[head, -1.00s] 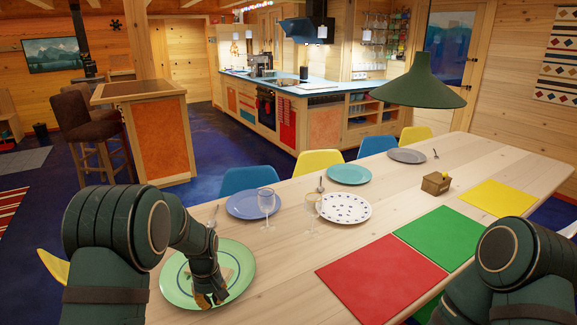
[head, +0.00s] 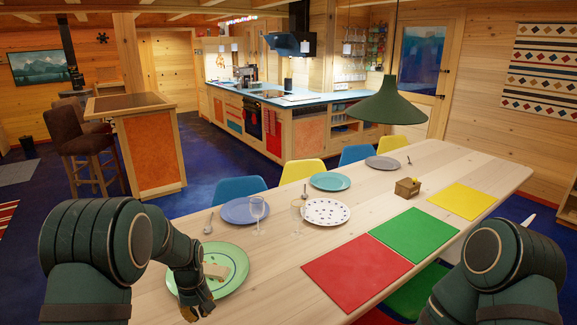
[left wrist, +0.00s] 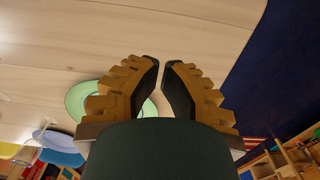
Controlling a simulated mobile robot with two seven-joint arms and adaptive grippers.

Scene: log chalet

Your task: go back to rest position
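My left arm comes in from the left in the head view. Its gripper (head: 198,310) points down at the near side of the green plate (head: 236,277), by the table's front edge. My right forearm (head: 497,262) is at the bottom right of the head view. The right gripper is out of sight.
The wooden table (head: 270,265) also bears a blue plate (head: 236,214), a spotted plate (head: 338,222), wine glasses (head: 257,208), a small box (head: 407,188), and red (head: 350,278), green (head: 413,233) and yellow (head: 462,200) mats. A green lamp (head: 388,108) hangs above.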

